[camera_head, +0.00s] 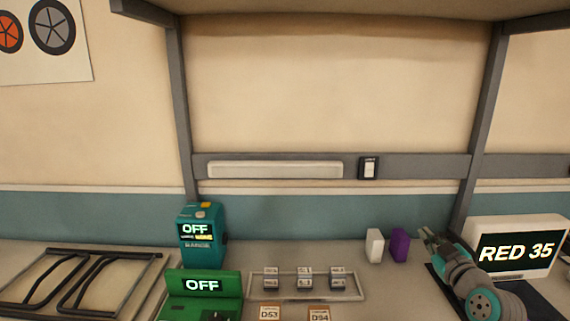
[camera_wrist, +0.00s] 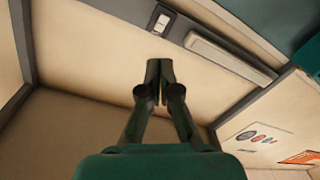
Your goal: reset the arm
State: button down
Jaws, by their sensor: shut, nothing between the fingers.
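My gripper (camera_head: 427,236) shows at the right of the head view, at the end of my grey and teal arm. Its tip is beside a purple block (camera_head: 399,245), and the picture does not show clearly whether they touch. In the wrist view my gripper (camera_wrist: 160,70) points at the wall, with its two dark green fingers together and nothing between them.
A white block (camera_head: 375,245) stands left of the purple one. A tray (camera_head: 307,287) of small blocks, a green device (camera_head: 203,296) and a teal device (camera_head: 203,238), both reading OFF, stand left. A screen (camera_head: 515,250) reads RED 35. A shelf frame (camera_head: 484,110) rises behind.

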jog(key=s+a+f+m+h, duration=0.1)
jog(key=s+a+f+m, duration=0.15)
jog(key=s+f, duration=0.4)
jog(key=s+a+f+m, duration=0.1)
jog(key=s+a+f, duration=0.2)
jog(key=f, duration=0.6)
jog(key=s+a+f+m+g+h, duration=0.1)
jog(key=s+a+f, duration=0.2)
jog(key=s+f, duration=0.35)
jog(key=s+a+f+m+g, duration=0.15)
jog(key=s+f, duration=0.25)
jog(key=s, duration=0.6)
jog(key=s+a+f, duration=0.1)
jog(key=s+a, duration=0.1)
jog(key=s, duration=0.6)
jog(key=s+a+f, duration=0.1)
jog(key=s+a, duration=0.2)
jog(key=s, duration=0.6)
jog(key=a+r+v, duration=0.1)
jog(key=v, duration=1.4)
jog(key=shift+r+m+y, duration=0.3)
jog(key=shift+r+y, duration=0.1)
jog(key=shift+r, duration=0.05)
jog(key=shift+g, duration=0.25)
